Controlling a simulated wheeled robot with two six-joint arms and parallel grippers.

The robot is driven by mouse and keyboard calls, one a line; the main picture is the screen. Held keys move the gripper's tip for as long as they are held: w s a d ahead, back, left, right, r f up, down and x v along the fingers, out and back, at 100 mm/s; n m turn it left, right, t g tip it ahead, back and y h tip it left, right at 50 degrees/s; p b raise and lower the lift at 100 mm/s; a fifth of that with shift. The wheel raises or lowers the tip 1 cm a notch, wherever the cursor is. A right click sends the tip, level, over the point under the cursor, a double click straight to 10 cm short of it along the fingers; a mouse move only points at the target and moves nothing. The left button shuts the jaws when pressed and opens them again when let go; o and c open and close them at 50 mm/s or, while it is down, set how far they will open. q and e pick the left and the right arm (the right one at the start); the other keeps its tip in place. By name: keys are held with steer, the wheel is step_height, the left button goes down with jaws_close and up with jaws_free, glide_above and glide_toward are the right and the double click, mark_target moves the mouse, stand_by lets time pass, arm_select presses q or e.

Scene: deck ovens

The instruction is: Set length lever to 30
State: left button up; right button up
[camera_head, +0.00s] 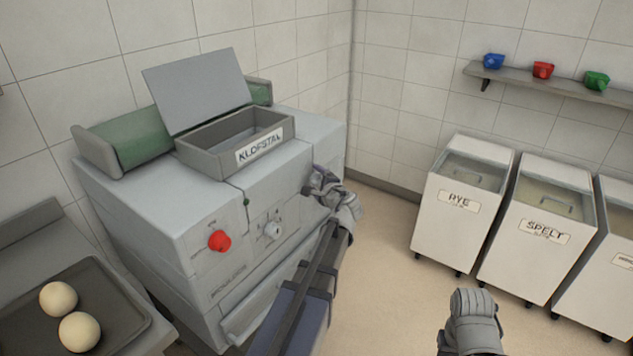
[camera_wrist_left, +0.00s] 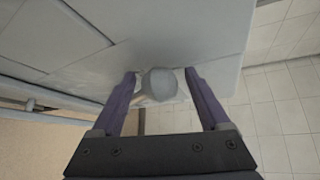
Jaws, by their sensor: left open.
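The grey machine (camera_head: 200,195) stands at the left against the wall, with controls on its front. My left gripper (camera_head: 322,183) is at the right part of that front, with its fingers open. In the left wrist view, a round grey knob (camera_wrist_left: 160,83) sits between the two open fingers of this gripper (camera_wrist_left: 160,75), with a gap on each side. The head view hides this knob behind the gripper. No length scale can be read, so I cannot tell its setting. My right arm's end (camera_head: 472,318) shows low at the right, its fingers not distinguishable.
The machine also bears a red knob (camera_head: 219,240), a small grey dial (camera_head: 273,230) and an open-lidded box (camera_head: 238,150) on top. A tray (camera_head: 120,300) with two dough balls is at lower left. Flour bins labelled RYE (camera_head: 455,225) and SPELT (camera_head: 530,262) stand right; floor between is clear.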

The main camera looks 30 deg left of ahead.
arm_select(q)
steer(key=shift+c, duration=0.4)
jaws_close()
stand_by(0.9)
